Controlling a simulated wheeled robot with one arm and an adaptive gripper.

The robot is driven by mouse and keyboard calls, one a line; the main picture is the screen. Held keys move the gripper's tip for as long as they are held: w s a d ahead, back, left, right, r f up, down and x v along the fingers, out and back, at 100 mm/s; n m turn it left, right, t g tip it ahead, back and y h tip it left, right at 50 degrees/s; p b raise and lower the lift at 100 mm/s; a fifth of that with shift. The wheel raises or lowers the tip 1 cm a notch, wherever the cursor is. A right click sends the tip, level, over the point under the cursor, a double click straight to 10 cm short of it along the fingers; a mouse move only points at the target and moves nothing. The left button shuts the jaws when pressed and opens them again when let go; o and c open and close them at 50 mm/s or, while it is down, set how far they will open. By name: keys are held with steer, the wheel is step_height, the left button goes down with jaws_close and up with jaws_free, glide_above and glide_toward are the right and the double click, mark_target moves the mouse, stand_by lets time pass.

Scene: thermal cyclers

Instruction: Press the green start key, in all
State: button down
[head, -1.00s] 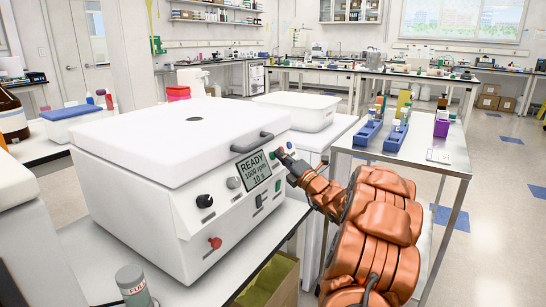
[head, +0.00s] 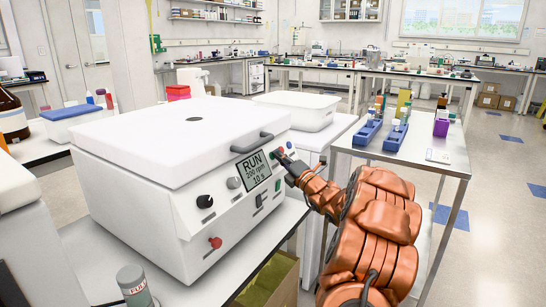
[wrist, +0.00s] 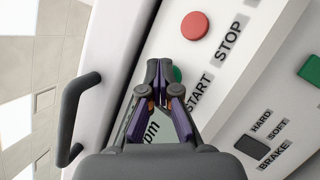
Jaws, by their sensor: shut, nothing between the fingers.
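A white benchtop machine (head: 150,215) with a closed flat lid (head: 165,135) stands on the bench. Its display (head: 257,172) reads RUN, 200 rpm, 10 s. In the wrist view the green start key (wrist: 177,74) shows partly behind my fingertips, beside the word START. My gripper (wrist: 159,66) is shut and empty, with its tips at the key; whether they still touch it I cannot tell. In the head view my gripper (head: 284,160) is at the panel's right end. The red stop key (wrist: 194,25) is just beyond the start key and clear of the fingers.
A dark lid handle (wrist: 78,120) sticks out near the gripper. A brake switch (wrist: 252,148) is on the same panel. A metal table (head: 440,165) with blue tube racks stands to the right.

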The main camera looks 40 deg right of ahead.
steer(key=shift+s+d+r+p, duration=0.15)
steer(key=shift+s+r+p, duration=0.2)
steer(key=shift+s+p, duration=0.45)
steer(key=shift+w, duration=0.1)
steer(key=s+p, duration=0.1)
steer(key=s+d+r+p, duration=0.1)
steer(key=s, duration=0.1)
steer(key=s+r+p, duration=0.1)
steer(key=p, duration=0.1)
steer(key=shift+s+d, duration=0.15)
steer(key=shift+d, duration=0.05)
stand_by(0.9)
